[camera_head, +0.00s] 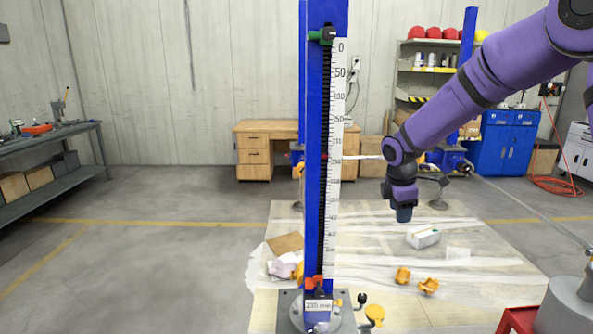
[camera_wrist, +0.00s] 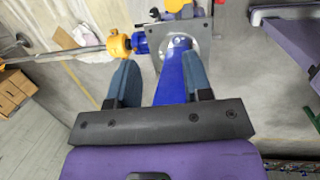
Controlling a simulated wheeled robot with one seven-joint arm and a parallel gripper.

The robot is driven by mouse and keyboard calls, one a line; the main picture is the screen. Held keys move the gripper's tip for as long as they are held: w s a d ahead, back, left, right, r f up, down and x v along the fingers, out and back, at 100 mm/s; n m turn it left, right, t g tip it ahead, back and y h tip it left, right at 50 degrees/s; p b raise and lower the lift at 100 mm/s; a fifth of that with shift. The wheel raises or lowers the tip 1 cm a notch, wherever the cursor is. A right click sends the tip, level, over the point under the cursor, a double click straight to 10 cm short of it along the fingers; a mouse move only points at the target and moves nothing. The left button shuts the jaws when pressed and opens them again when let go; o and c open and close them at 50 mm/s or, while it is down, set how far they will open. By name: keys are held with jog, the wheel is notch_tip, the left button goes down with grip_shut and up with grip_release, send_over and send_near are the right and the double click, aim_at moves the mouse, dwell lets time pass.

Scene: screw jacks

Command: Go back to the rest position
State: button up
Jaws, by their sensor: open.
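My gripper (camera_head: 403,213) hangs from my purple arm at the right of the head view, pointing down over the floor sheeting and apart from the near jack in the picture. In the wrist view its two blue-grey fingers (camera_wrist: 160,75) are spread, with nothing gripped. A blue post (camera_wrist: 172,80) shows in the gap between them and runs to a grey base plate; I cannot tell its distance from the fingers. The near blue screw jack (camera_head: 312,150) stands upright with a white scale (camera_head: 337,130), a green clamp (camera_head: 322,35) at top and red parts low down.
Another blue post (camera_head: 468,35) rises at the back right. A white box (camera_head: 423,236) and orange pieces (camera_head: 428,287) lie on the sheeting (camera_head: 480,262). A wooden desk (camera_head: 253,150) stands behind, a workbench (camera_head: 50,150) at left. The left floor is clear.

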jog(key=s+d+r+m+t, duration=0.1)
jog(key=s+d+r+m, duration=0.1)
jog(key=s+r+m, duration=1.1)
jog(key=s+r+m+t+y, duration=0.1)
jog(key=s+m, duration=0.1)
jog(key=s, duration=1)
jog(key=s+d+r+m+t+y, duration=0.1)
jog(key=s+r+m, duration=0.1)
jog(key=s, duration=1.1)
jog(key=shift+d+r+m, duration=0.15)
jog(key=shift+r+m, duration=0.1)
jog(key=shift+m, duration=0.25)
jog(key=shift+c, duration=0.3)
